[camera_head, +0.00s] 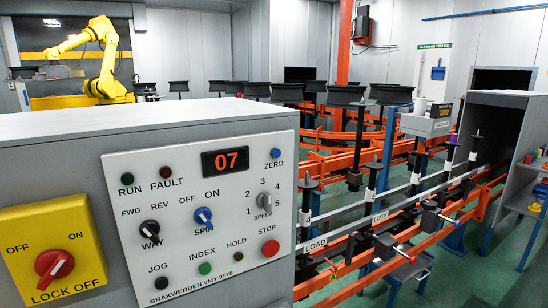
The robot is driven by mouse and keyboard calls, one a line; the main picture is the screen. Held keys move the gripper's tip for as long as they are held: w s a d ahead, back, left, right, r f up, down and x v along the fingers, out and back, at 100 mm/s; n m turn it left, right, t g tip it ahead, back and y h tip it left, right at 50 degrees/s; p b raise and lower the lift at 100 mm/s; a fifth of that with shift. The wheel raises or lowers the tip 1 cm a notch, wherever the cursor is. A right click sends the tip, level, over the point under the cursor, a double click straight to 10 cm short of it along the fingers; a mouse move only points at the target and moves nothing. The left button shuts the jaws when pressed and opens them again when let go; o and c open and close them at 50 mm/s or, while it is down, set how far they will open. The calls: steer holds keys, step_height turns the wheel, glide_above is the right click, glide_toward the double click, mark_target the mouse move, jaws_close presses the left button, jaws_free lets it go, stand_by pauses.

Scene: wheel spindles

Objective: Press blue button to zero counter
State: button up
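The blue button (275,153) labelled ZERO sits at the upper right of the white control panel (180,270). The panel is on the front of a grey cabinet (60,145). The counter (225,161) left of the button shows 07 in red digits. A blue knob (203,216) labelled SPIN with OFF and ON marks is lower on the panel; it is separate from the ZERO button. My gripper is not in view.
The panel also has a red STOP button (270,248), a green INDEX button (205,268) and a grey SPEED knob (264,200). A yellow lock-off switch (54,262) is at left. Orange rails with spindles (350,160) run at right. A yellow robot arm (104,62) stands behind.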

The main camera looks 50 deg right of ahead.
stand_by(0.4)
jaws_close()
stand_by(1.5)
